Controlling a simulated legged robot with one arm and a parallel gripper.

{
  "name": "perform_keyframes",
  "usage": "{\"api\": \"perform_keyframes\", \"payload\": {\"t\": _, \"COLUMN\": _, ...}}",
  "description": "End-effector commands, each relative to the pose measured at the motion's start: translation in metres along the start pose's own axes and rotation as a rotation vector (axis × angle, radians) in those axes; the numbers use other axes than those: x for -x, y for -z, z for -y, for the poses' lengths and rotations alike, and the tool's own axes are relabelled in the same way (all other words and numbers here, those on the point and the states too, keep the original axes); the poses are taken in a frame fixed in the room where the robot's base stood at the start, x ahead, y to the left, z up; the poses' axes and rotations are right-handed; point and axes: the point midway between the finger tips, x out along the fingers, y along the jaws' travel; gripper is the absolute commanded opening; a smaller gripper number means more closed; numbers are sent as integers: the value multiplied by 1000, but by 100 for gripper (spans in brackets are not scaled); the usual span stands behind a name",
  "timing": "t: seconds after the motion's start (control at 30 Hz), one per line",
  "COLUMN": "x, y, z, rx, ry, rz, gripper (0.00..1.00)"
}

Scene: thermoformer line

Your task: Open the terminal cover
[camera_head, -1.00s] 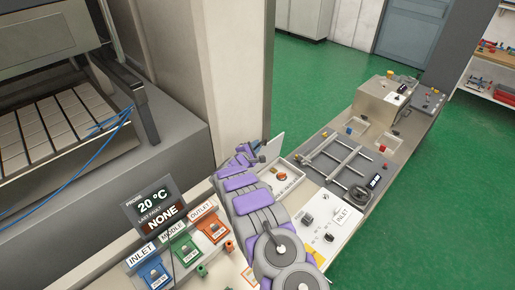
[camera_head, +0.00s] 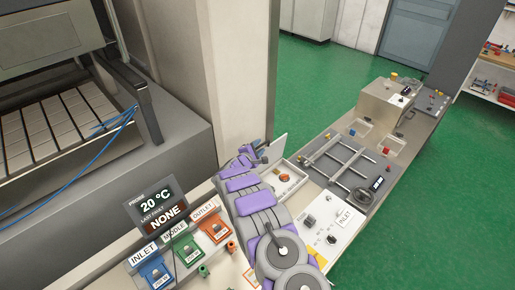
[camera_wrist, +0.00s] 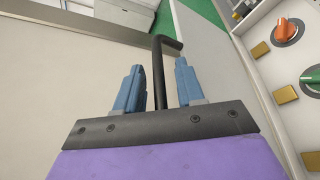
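The terminal cover (camera_head: 277,149) is a thin pale plate standing raised at the back edge of a white box (camera_head: 297,178) on the bench. Inside the box is an orange knob; in the wrist view the knob (camera_wrist: 287,32) shows at the upper right, with a green knob (camera_wrist: 311,78) below it. My gripper (camera_head: 256,150) is at the cover's left side in the head view. In the wrist view my gripper (camera_wrist: 157,75) has its two blue fingers apart. A dark bent bar (camera_wrist: 157,72) shows between them, with gaps visible on both sides. Where the bar is attached is hidden.
A pale column (camera_head: 235,75) rises close behind my gripper. A display (camera_head: 157,206) and blue, green and orange modules stand at the front left. Green floor is clear beyond the bench.

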Motion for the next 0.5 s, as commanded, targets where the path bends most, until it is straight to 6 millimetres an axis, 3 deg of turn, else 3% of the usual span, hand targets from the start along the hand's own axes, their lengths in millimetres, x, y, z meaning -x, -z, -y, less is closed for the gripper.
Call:
{"api": "perform_keyframes", "payload": {"t": 0.27, "x": 26, "y": 2, "z": 1, "rx": 2, "ry": 0, "rz": -4, "gripper": 38}}
{"api": "perform_keyframes", "payload": {"t": 0.5, "x": 67, "y": 3, "z": 1, "rx": 4, "ry": 0, "rz": -4, "gripper": 38}}
